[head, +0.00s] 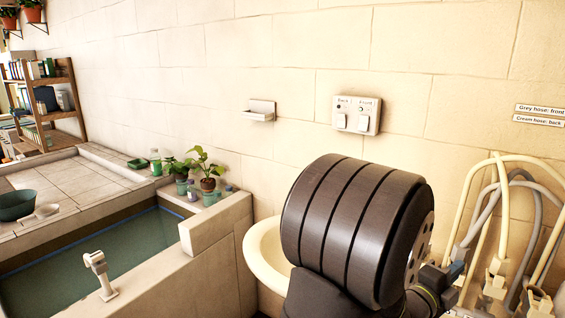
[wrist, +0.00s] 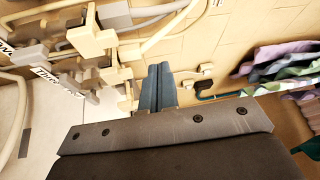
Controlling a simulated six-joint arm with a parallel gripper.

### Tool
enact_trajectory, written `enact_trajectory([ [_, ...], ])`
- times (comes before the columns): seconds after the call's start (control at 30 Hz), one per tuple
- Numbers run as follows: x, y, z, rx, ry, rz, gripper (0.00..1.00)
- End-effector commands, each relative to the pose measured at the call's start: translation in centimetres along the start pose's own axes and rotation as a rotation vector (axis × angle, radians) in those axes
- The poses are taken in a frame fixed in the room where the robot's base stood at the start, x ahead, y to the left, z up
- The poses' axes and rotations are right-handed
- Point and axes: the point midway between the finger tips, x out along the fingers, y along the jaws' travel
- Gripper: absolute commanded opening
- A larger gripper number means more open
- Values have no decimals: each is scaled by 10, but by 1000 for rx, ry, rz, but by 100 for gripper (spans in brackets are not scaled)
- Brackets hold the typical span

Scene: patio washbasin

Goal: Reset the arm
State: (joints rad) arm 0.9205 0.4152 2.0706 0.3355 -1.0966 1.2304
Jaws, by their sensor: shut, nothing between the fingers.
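My gripper (wrist: 158,84) shows in the wrist view as two grey-blue fingers held together beyond the dark wrist housing, with nothing between them. In the head view, a large dark ribbed part of my arm fills the lower middle and right, hiding most of the basin behind it. The fingers cannot be made out clearly there. In the wrist view, cream and grey hoses and fittings lie beyond the fingers; I cannot tell whether the fingers touch any of them.
Cream and grey hoses (head: 498,205) hang at the right wall. A cream basin (head: 262,258) stands behind my arm. A switch box (head: 356,115) and a small wall shelf (head: 259,110) are above. A water trough (head: 110,250) lies left. Colored cloths (wrist: 282,62) hang right in the wrist view.

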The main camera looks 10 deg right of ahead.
Motion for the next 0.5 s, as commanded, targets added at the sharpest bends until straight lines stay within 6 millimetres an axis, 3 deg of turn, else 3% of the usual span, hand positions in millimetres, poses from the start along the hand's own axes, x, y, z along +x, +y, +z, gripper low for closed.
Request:
enact_trajectory([
  [0.5,44,-27,35,-145,-245,-100,0],
])
